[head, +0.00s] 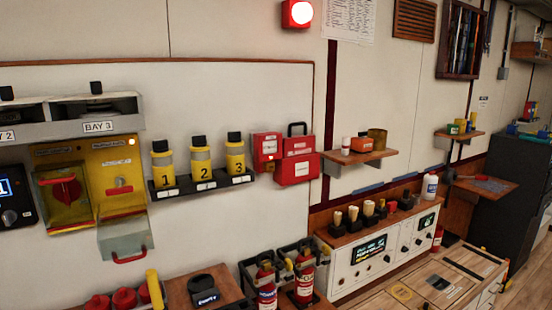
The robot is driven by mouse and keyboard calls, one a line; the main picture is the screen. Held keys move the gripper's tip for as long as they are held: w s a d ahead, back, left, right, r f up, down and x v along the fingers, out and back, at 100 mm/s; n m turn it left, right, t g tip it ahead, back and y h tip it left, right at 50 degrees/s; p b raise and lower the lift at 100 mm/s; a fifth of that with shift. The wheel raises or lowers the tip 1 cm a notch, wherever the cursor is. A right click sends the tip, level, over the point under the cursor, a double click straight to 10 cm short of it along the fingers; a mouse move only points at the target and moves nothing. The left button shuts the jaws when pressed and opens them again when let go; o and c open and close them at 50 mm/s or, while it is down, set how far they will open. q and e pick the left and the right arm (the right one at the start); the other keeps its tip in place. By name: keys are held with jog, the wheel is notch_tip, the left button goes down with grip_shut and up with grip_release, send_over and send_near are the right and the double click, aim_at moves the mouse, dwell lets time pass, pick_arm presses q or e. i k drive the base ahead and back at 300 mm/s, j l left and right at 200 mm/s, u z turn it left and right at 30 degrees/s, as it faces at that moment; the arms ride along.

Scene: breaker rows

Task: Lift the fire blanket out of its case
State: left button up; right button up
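A cluster of red boxes with white labels hangs on the wall panel near the middle of the head view. A lower red box (297,172) has a red piece with a black loop handle (298,129) standing above it. These look like the fire blanket case and the blanket's pull handle, but the labels are too small to read. Whether the upper piece is the blanket or part of the case, I cannot tell. Another red box (266,146) with a small light is beside it on the left. Neither of my grippers is in view.
Yellow canisters numbered 1 (163,168), 2 (203,166) and 3 (235,157) stand on a black rack to the left. Fire extinguishers (305,277) stand below. A wooden shelf (360,157) juts out at the right. A red lamp (297,13) glows above.

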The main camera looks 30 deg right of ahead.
aim_at(302, 144)
jog(key=i+l+z, duration=0.2)
jog(key=i, duration=0.2)
jog(key=i+l+z, duration=0.2)
jog(key=i, duration=0.2)
